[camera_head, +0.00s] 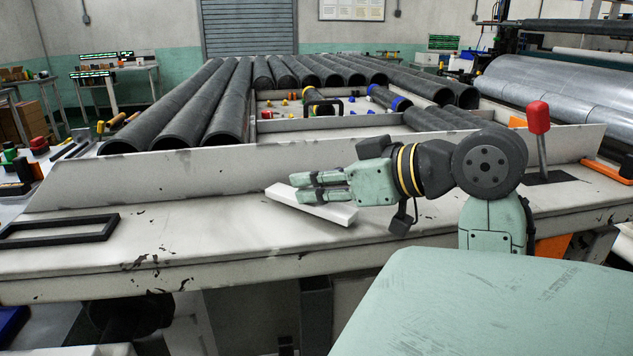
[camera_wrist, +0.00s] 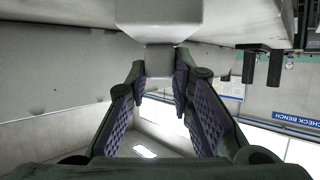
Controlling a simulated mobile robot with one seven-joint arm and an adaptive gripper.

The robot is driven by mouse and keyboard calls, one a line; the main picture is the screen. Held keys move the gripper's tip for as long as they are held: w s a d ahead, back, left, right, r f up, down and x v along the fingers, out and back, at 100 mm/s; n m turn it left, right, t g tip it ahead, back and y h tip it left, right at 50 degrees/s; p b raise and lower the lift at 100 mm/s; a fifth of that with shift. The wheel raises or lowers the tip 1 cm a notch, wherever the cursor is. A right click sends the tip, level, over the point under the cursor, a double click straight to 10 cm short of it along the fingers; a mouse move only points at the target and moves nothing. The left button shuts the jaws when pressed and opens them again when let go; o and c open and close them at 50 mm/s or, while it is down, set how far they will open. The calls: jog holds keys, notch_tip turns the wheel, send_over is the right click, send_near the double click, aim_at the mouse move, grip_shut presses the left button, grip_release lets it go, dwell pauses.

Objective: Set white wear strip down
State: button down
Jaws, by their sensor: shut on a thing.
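The white wear strip (camera_head: 322,210) is a long pale bar at the middle of the bench, in the head view. It lies slanted, its right end nearer the front edge. My gripper (camera_head: 303,188) reaches in from the right, and its green fingers cover part of the strip. In the wrist view a pale block, the strip (camera_wrist: 159,62), sits between the tips of my gripper (camera_wrist: 160,74), which is shut on it. I cannot tell whether the strip touches the bench top.
The white bench (camera_head: 165,228) has chipped edges and free room left of the strip. A black rectangular frame (camera_head: 108,229) lies at its left end. A raised white panel (camera_head: 120,180) runs behind. A red-knobbed lever (camera_head: 538,118) stands right of my arm.

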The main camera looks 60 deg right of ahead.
jog(key=shift+f, duration=0.35)
jog(key=shift+f, duration=0.15)
jog(key=c, duration=1.4)
grip_release()
jog(key=shift+r, duration=0.25)
jog(key=b+v, duration=0.2)
jog(key=v, duration=1)
jog(key=shift+a+f, duration=0.1)
jog(key=shift+f, duration=0.05)
